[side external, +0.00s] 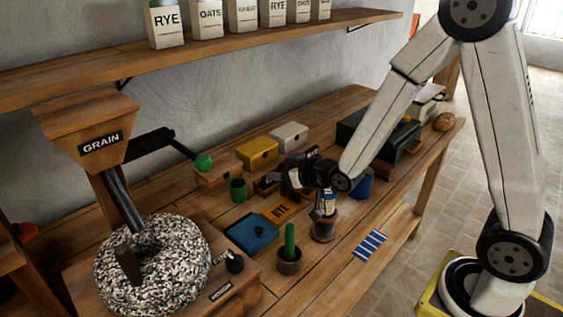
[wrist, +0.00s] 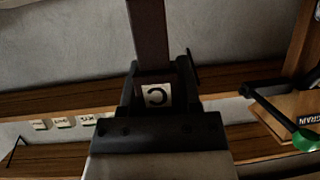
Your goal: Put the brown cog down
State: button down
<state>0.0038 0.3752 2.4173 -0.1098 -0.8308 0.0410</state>
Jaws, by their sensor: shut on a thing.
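My gripper (side external: 292,178) is low over the middle of the bench, its jaws pointing left toward the wall side. In the wrist view my gripper (wrist: 157,82) is shut on a dark brown piece (wrist: 148,30), which I take to be the brown cog. It sticks out beyond the fingertips as a long bar; no teeth show. A white tag with a dark letter (wrist: 157,96) sits between the fingers. In the side view the piece is dark and small beside the jaws, and I cannot tell whether it touches anything below.
The grain mill (side external: 152,265) stands left.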

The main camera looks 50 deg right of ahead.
jog(key=w+a+n+g+y, duration=0.6)
jog(key=a+n+g+y, duration=0.2)
jog(key=n+y, duration=0.3)
jog(key=shift+w+a+r+n, duration=0.2)
jog(key=shift+w+a+n, duration=0.25)
jog(key=shift+n, duration=0.35)
jog(key=w+a+f, duration=0.2)
jog(key=w+f, duration=0.7)
jog(key=w, duration=0.4)
jog(key=shift+w+f, duration=0.2)
jog(key=shift+f, duration=0.05)
dwell(0.3)
jog(key=shift+a, duration=0.1)
